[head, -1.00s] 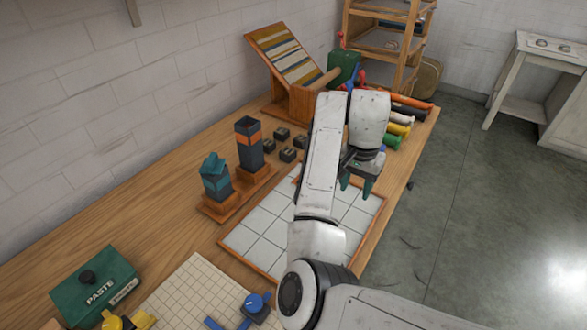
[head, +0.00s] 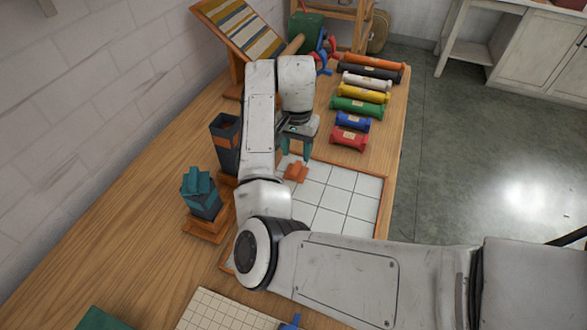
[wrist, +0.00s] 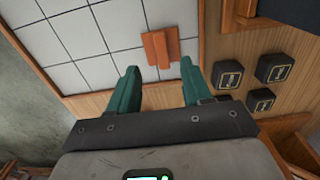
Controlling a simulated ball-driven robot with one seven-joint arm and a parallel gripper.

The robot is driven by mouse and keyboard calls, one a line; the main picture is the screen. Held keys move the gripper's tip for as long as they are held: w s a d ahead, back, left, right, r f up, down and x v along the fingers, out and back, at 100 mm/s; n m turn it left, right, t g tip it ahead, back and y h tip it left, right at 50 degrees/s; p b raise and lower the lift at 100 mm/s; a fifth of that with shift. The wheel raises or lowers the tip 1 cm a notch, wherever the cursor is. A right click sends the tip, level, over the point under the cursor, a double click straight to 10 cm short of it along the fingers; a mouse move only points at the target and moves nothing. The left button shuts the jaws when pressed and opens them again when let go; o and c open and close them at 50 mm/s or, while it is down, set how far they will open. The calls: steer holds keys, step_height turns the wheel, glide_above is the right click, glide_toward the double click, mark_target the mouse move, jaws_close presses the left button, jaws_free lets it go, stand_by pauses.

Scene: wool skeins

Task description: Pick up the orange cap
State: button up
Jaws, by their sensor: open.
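The orange cap (head: 296,173) lies on the white tiled board (head: 345,203), near its far edge. In the wrist view the cap (wrist: 161,47) shows as an orange piece with a raised bar, just beyond the fingertips. My gripper (head: 295,155) has teal fingers spread apart with nothing between them. It hangs above the board, close to the cap in the head view. In the wrist view my gripper (wrist: 160,72) points at the cap, which lies roughly in line with the gap. Its height above the cap is hard to tell.
A dark open-topped box (head: 226,150) and a teal-topped box (head: 201,193) stand left of my arm. Several small black blocks (wrist: 274,69) lie beside the board. Several coloured wool rolls (head: 360,107) lie along the table's right side.

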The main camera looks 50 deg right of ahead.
mark_target(296, 167)
steer(key=shift+w+d+f+p, duration=0.1)
steer(key=shift+f+p, duration=0.05)
steer(key=shift+f, duration=1.55)
steer(key=shift+w+d+f+p, duration=0.1)
steer(key=shift+f+p, duration=0.05)
steer(key=shift+f, duration=1.5)
steer(key=shift+c, duration=0.3)
jaws_close()
